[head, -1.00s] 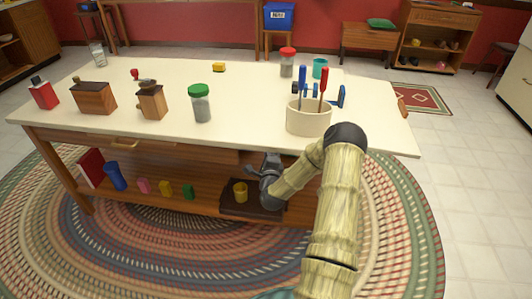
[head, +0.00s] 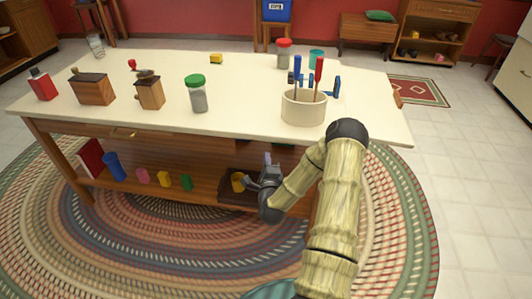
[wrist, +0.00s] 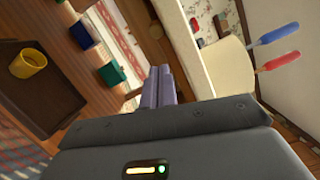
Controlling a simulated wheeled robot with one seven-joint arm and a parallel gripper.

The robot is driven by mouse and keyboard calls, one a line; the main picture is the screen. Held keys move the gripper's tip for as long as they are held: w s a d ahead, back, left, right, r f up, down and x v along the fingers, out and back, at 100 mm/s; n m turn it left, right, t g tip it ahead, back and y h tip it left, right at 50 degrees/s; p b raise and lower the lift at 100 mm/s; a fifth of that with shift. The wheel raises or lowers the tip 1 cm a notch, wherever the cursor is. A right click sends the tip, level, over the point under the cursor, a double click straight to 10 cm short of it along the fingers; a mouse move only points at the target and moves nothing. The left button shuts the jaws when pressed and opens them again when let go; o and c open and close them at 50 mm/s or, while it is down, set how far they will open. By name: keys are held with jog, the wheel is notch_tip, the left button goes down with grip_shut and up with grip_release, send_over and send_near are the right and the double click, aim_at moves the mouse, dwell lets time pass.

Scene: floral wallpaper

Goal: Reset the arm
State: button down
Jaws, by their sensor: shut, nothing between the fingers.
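My arm (head: 335,200) reaches from the bottom of the head view and bends at an elbow near the table's front edge. My gripper (head: 266,160) is in front of the table's lower shelf, below the tabletop, beside a yellow cup. In the wrist view my gripper's fingers (wrist: 158,88) are together with nothing between them. The wrist view is strongly tilted.
The table (head: 160,65) holds a crock of tools (head: 303,108), a green-lidded jar (head: 196,95) and several other items. Below, the yellow cup (head: 238,182) stands on a dark tray (wrist: 35,100). The braided rug (head: 150,235) in front is clear.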

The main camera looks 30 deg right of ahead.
jog(key=shift+s+a, duration=0.2)
jog(key=shift+a, duration=0.1)
jog(key=shift+w+a, duration=0.1)
